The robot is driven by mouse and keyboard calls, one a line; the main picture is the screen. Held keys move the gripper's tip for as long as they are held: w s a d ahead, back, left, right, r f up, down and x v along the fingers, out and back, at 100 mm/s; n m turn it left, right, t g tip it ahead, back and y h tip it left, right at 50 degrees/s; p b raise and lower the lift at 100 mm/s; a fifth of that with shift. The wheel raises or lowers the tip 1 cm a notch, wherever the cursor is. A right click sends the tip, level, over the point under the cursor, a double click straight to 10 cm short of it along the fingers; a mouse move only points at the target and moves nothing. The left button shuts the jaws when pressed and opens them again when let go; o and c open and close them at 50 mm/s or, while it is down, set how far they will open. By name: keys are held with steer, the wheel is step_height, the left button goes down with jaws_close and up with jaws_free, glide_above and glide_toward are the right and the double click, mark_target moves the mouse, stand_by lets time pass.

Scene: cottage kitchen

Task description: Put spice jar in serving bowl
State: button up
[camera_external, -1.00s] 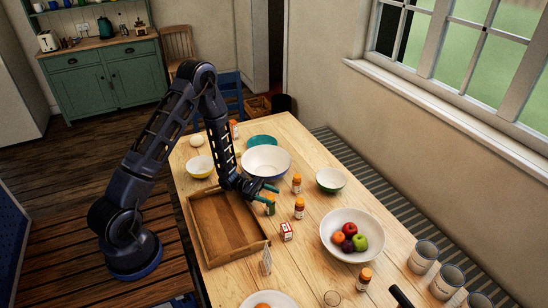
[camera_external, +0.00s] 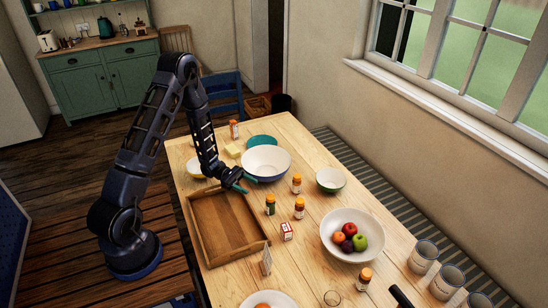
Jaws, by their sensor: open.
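Several spice jars with orange caps stand upright on the table: one with a green body (camera_external: 270,205), a brown one (camera_external: 299,209) to its right, another brown one (camera_external: 296,184) behind, one (camera_external: 234,129) at the far end and one (camera_external: 364,280) near the front. A large white bowl with a blue outside (camera_external: 266,161) stands beyond my gripper; no jar shows in it. Which bowl is the serving bowl I cannot tell for sure. My gripper (camera_external: 246,182) is open and empty, at the near-left side of the blue bowl, apart from the jars.
A wooden tray (camera_external: 204,236) lies left of the jars. A red and white box (camera_external: 286,231) stands near the tray. A white fruit bowl (camera_external: 369,225), a green bowl (camera_external: 331,180), a teal dish (camera_external: 262,141) and several cups (camera_external: 423,257) occupy the table. My arm partly hides a small bowl (camera_external: 193,169).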

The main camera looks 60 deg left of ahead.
steer(key=s+d+r+m+g+y, duration=0.2)
steer(key=s+d+r+m+g, duration=0.4)
steer(key=r, duration=0.4)
steer(key=s+d+r+m+g+y, duration=0.3)
steer(key=s+d+r+m+g, duration=0.2)
steer(key=d+r+m, duration=0.4)
steer(key=s+r+m+t+y, duration=0.5)
steer(key=s+r+m+y, duration=0.3)
steer(key=s+r, duration=0.5)
steer(key=shift+s+a+r+y, duration=0.3)
steer(key=shift+r+y, duration=0.2)
steer(key=shift+y, duration=0.1)
steer(key=shift+o, duration=0.5)
steer(key=shift+s+a+r+m+t+y, duration=0.3)
steer(key=shift+s+r+m+t, duration=0.1)
steer(key=shift+s+r+t, duration=0.1)
steer(key=shift+w+d, duration=0.1)
steer(key=shift+w, duration=0.05)
